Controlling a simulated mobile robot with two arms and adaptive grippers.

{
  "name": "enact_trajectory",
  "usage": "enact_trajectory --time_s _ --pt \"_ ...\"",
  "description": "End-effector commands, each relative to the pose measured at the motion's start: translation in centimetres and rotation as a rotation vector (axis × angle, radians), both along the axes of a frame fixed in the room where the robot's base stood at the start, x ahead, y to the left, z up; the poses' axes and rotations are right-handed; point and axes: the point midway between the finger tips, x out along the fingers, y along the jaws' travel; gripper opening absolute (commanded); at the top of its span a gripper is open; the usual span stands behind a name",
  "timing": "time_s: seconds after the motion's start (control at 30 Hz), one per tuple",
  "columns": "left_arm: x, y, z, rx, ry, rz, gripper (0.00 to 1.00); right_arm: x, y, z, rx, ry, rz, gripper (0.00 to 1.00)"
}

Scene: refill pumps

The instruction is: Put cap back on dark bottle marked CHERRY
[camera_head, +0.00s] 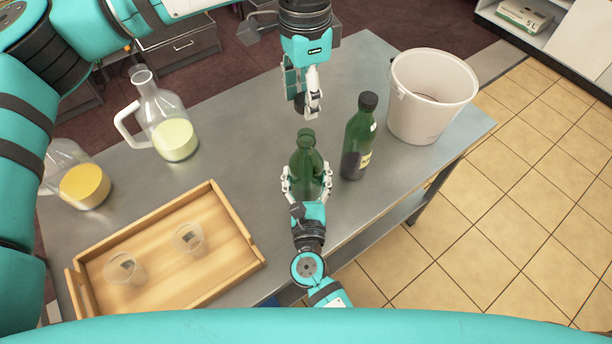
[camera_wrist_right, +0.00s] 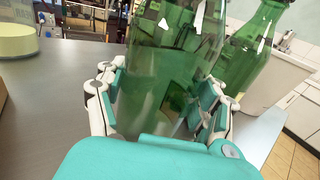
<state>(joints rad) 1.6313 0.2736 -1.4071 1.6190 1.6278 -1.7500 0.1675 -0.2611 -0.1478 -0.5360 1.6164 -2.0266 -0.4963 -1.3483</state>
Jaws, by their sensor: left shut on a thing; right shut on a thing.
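A green bottle (camera_head: 306,158) with a bare, open neck stands upright on the grey table. My right gripper (camera_head: 306,188) is shut around its body from the front; the bottle fills the right wrist view (camera_wrist_right: 175,75). No readable marking shows on it. My left gripper (camera_head: 302,98) comes down from the top, above and slightly behind the bottle's mouth. It is shut on a small dark cap (camera_head: 299,104), partly hidden by the fingers. The cap is apart from the neck.
A second green bottle (camera_head: 358,135) with a black cap stands close to the right; its label is unreadable. A white bucket (camera_head: 433,97) is behind it. Left are a jug of pale liquid (camera_head: 174,139), a jug of yellow liquid (camera_head: 85,186) and a wooden tray (camera_head: 232,222) with two clear cups.

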Motion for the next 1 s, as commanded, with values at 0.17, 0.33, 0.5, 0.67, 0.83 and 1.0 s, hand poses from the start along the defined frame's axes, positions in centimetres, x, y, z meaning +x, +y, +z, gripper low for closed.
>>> enact_trajectory --time_s 0.17,0.33,0.5,0.67,0.83,1.0 --pt "-0.2 0.0 -2.4 0.001 0.005 -0.001 0.27 0.0 0.0 0.0 0.000 0.001 0.000 0.10" --pt "-0.2 0.0 -4.5 0.000 0.002 0.000 0.27 0.0 0.0 0.0 0.000 0.001 0.000 0.10" --pt "-0.2 0.0 -5.0 0.001 0.000 0.000 0.27 0.0 0.0 0.0 0.000 0.001 0.000 0.10" --pt "-0.2 0.0 -5.0 0.001 0.000 0.000 0.26 0.0 0.0 0.0 0.000 0.001 0.000 0.10" --pt "-0.2 0.0 -4.9 0.001 0.000 0.000 0.26 0.0 0.0 0.0 0.000 0.001 0.000 0.10" --pt "-0.2 0.0 -5.2 0.001 0.000 0.001 0.26 0.0 0.0 0.0 0.000 0.001 0.000 0.10"
